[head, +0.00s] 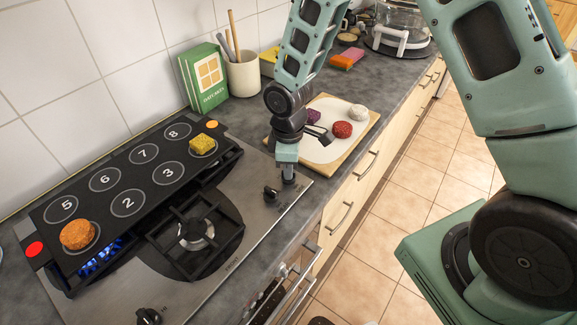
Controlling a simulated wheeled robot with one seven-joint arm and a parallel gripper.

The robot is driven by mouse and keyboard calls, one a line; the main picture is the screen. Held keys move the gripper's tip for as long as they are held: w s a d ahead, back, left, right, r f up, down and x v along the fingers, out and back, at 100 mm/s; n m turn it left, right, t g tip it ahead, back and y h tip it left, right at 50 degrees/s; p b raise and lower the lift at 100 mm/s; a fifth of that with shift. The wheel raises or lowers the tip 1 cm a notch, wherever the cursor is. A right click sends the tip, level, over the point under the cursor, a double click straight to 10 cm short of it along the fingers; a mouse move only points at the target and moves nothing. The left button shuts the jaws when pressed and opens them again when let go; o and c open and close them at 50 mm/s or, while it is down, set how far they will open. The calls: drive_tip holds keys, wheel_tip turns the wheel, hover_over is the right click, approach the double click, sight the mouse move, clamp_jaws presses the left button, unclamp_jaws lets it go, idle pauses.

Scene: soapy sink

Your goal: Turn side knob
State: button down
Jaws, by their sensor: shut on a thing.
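My gripper (287,168) points straight down over the right end of the steel cooktop (262,218). It is shut on a hob knob (289,179) at the cooktop's far right corner, and the fingers hide most of that knob. A second black knob (270,194) stands just in front and to the left of it, apart from the gripper. A third black knob (148,316) is at the bottom edge of the view. Which way the held knob is turned cannot be seen.
A dark numbered panel (127,204) lies over the left burners, with an orange round piece (78,234) and a yellow sponge-like block (203,145) on it. Blue flame (101,262) burns below.

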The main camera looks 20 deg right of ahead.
drive_tip(key=n+p, duration=0.1)
drive_tip(key=n, duration=0.5)
drive_tip(key=shift+r+p, duration=0.1)
drive_tip(key=shift+p, duration=0.2)
drive_tip(key=n+p, duration=0.1)
drive_tip(key=n, duration=0.4)
drive_tip(key=shift+p, duration=0.35)
drive_tip(key=c, duration=1.5)
unclamp_jaws()
wheel_tip(320, 180, up, 17)
drive_tip(key=shift+r+b, duration=0.1)
drive_tip(key=shift+b, duration=0.2)
